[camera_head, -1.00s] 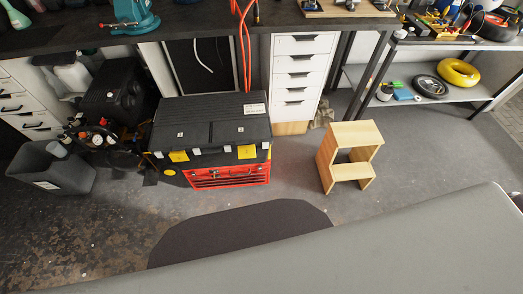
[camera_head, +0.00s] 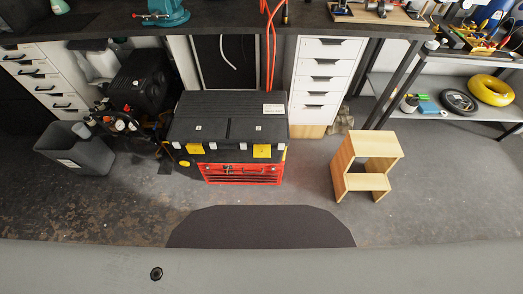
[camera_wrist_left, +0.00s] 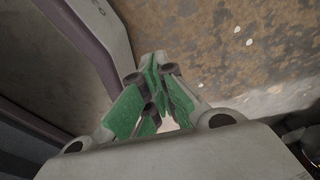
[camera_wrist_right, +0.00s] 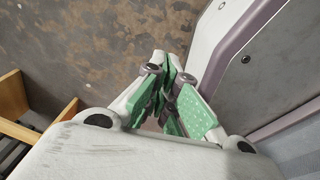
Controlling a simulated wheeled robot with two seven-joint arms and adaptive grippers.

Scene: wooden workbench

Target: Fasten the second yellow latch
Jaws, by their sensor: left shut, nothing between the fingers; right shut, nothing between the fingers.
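A black toolbox (camera_head: 228,118) with a closed lid sits on a red drawer chest (camera_head: 240,173) below the workbench. Two yellow latches show on its front: a left one (camera_head: 195,148) and a right one (camera_head: 262,151). At this size I cannot tell whether either is fastened. Neither gripper shows in the head view. In the left wrist view my left gripper (camera_wrist_left: 158,85) is shut and empty above bare floor. In the right wrist view my right gripper (camera_wrist_right: 169,85) is shut and empty, also above the floor. No latch shows in either wrist view.
A wooden step stool (camera_head: 366,160) stands right of the toolbox. A grey bin (camera_head: 78,150) and a black compressor (camera_head: 140,82) are on the left. White drawers (camera_head: 322,70) stand behind.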

